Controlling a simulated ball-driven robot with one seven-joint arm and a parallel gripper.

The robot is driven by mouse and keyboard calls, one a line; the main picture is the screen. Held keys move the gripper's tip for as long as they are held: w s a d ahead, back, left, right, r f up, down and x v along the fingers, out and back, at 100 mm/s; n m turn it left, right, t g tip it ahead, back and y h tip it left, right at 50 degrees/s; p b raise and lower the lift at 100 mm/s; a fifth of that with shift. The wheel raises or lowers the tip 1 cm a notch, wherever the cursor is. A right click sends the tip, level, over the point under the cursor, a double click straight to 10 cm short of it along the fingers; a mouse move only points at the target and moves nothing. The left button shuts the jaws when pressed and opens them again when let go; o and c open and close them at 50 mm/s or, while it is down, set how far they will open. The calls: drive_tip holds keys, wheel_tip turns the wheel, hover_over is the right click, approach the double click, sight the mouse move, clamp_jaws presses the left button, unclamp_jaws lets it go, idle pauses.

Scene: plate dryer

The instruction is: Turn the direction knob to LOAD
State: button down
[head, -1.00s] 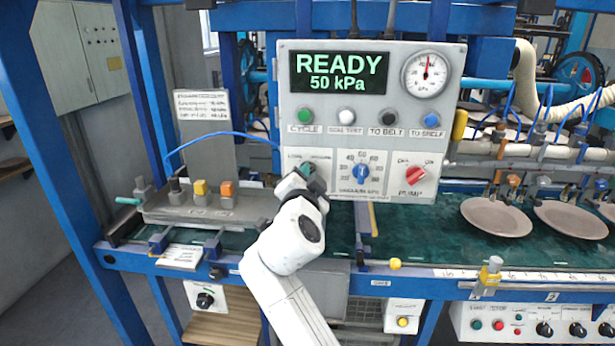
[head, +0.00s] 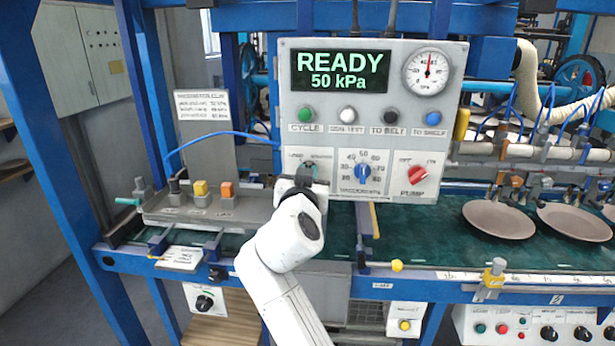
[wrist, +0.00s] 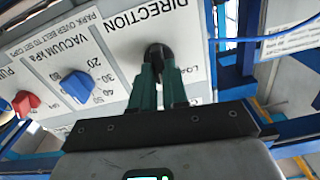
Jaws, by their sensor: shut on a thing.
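The black direction knob (wrist: 157,51) sits under the DIRECTION label on the white panel, which is upside down in the wrist view. My gripper (wrist: 158,69) has its two green fingers closed on the sides of the knob. The LOAD label shows partly beside the fingers. In the head view, my gripper (head: 307,174) is at the lower left of the control panel (head: 460,110), covering most of the knob. I cannot tell which way the knob points.
A blue vacuum knob (head: 363,173) and a red pump knob (head: 417,175) sit to the right on the panel. Coloured buttons and a READY 50 kPa display (head: 340,72) are above. Brown plates (head: 498,219) lie on the green belt at right.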

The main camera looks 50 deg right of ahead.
drive_tip(key=n+p, duration=0.1)
drive_tip(key=n, duration=0.4)
drive_tip(key=n+p, duration=0.2)
drive_tip(key=n, duration=0.3)
drive_tip(key=shift+w+a+f, duration=0.1)
drive_tip(key=shift+w+a, duration=0.05)
drive_tip(key=shift+a, duration=0.05)
drive_tip(key=shift+n, duration=0.3)
drive_tip(key=c, duration=1.1)
unclamp_jaws()
drive_tip(key=shift+c, duration=0.2)
drive_tip(key=b+v, duration=0.2)
drive_tip(key=v, duration=0.8)
drive_tip(key=shift+s+a, duration=0.25)
drive_tip(key=shift+a, duration=0.05)
